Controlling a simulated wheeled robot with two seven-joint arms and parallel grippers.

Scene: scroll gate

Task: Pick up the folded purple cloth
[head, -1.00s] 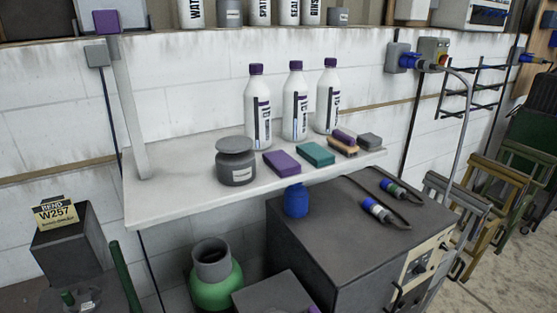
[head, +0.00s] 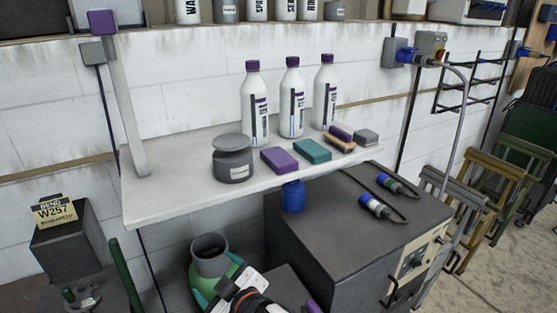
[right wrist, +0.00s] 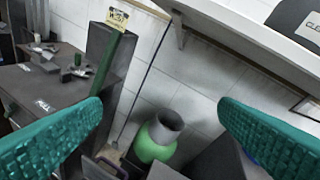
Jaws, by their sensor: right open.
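The folded purple cloth (head: 279,160) lies flat on the white shelf (head: 170,205), between a dark grey lidded jar (head: 233,160) and a folded teal cloth (head: 312,151). My right gripper (head: 217,280) shows at the bottom of the head view, below the shelf and in front of the green container. In the right wrist view its two teal fingers (right wrist: 162,108) are wide apart with nothing between them. The purple cloth is not in the right wrist view. My left gripper is in neither view.
Three white purple-capped bottles (head: 292,98) stand behind the cloths. A brush (head: 340,140) and a grey block (head: 366,137) are to the right. A dark cabinet (head: 335,222) stands below the shelf. The shelf's left half is mostly clear.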

